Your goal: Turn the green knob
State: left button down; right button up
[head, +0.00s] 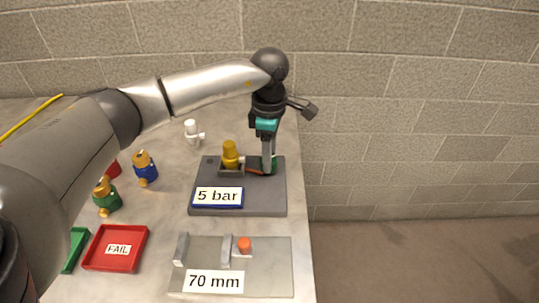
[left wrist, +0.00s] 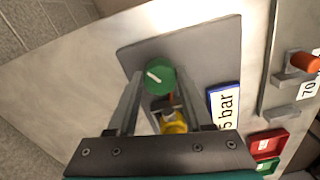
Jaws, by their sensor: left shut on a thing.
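The green knob (left wrist: 158,77), round with a white mark on its face, sits on the dark grey panel (left wrist: 213,44) labelled "5 bar". In the head view only a sliver of the green knob (head: 275,160) shows behind my finger, at the panel's back right. My left gripper (head: 268,168) points down at the panel. In the left wrist view my left gripper (left wrist: 160,80) has a finger on each side of the knob and is shut on it. My right gripper is in neither view.
A yellow fitting (head: 231,154) stands on the panel beside the knob. A white fitting (head: 192,132), a blue one (head: 145,168) and a green one (head: 106,198) stand to the left. A red FAIL tray (head: 142,235) and a "70 mm" plate (head: 270,274) lie nearer. The table's right edge is close.

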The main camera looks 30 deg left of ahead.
pick_arm(q)
jog(key=shift+r+m, duration=0.1)
jog(key=shift+m, duration=0.4)
jog(key=shift+c, duration=1.5)
grip_release()
notch_tip(320, 180, up, 15)
jog(key=p, duration=0.1)
jog(key=shift+p, duration=0.3)
jog(key=shift+r, duration=0.1)
